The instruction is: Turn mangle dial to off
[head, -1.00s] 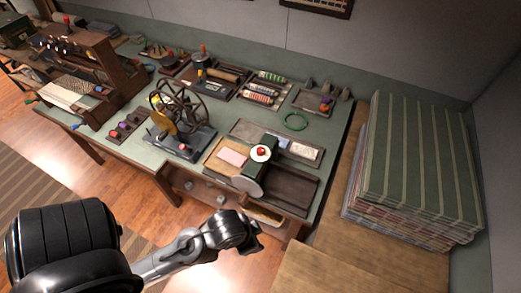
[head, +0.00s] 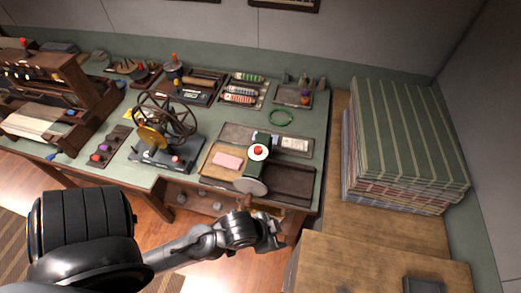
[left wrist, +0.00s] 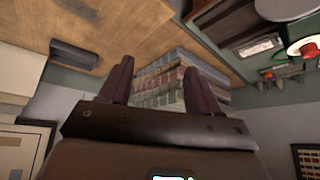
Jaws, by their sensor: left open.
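A dark green machine (head: 256,171) stands on a flat bed on the green table. It has a white round dial with a red knob (head: 258,151) on top and a pale grey disc (head: 251,186) on its front side. I take this for the mangle; the dial's markings are too small to read. In the left wrist view, the red knob (left wrist: 304,48) shows at the right edge. My left gripper (head: 276,236) is in front of the table, below and right of the machine, apart from it. Its two fingers (left wrist: 157,76) are spread and empty. My right gripper is not in view.
A spoked wheel machine (head: 166,122) stands left of the green machine. A tall stack of striped cloth (head: 405,145) rests on the wooden surface at right. A wooden top (head: 350,262) lies right of my gripper. Trays, rollers and a green ring (head: 281,117) lie behind.

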